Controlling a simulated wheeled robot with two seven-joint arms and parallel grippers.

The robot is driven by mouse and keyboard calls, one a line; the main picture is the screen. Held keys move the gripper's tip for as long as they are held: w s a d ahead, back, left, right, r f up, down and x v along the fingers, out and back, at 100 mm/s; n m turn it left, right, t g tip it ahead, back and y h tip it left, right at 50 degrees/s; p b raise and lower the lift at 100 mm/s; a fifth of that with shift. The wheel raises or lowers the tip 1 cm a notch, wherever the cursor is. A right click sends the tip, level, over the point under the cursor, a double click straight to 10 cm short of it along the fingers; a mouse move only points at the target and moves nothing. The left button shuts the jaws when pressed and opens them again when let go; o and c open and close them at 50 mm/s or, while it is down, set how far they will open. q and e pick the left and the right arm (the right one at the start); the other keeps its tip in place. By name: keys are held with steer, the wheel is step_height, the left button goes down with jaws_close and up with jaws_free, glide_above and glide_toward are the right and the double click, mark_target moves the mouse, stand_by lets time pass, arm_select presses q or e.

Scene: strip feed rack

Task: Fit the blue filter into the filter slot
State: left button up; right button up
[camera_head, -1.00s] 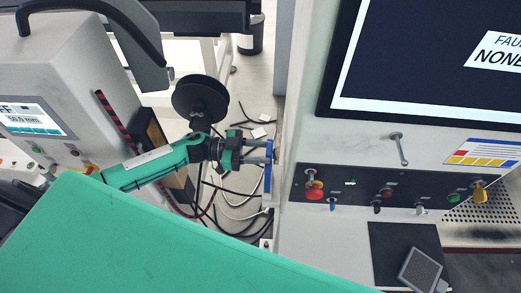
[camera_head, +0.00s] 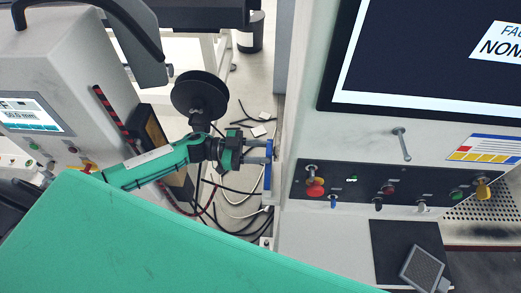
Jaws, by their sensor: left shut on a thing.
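My left gripper (camera_head: 264,152), on a green arm from the left, is shut on the blue filter (camera_head: 267,178). The filter shows as a thin blue edge, held upright against or very close to the left side of the light-grey machine cabinet (camera_head: 320,235). The filter slot cannot be made out; that side of the cabinet is turned away from view. I cannot tell whether any of the filter is inside it. My right gripper is not in view.
A grey framed mesh panel (camera_head: 422,270) lies on a dark plate (camera_head: 395,240) at lower right. Knobs and a red button (camera_head: 315,187) stick out of the control panel. Loose cables (camera_head: 235,215) lie on the floor behind the gripper. A black reel (camera_head: 200,95) stands above the arm.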

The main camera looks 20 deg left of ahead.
arm_select(q)
steer(key=shift+f+b, duration=1.25)
steer(key=shift+f, duration=0.65)
steer(key=o, duration=1.2)
steer(key=shift+a, duration=0.1)
steer(key=v, duration=1.1)
steer(key=shift+s+a, duration=0.15)
steer(key=shift+a, duration=0.2)
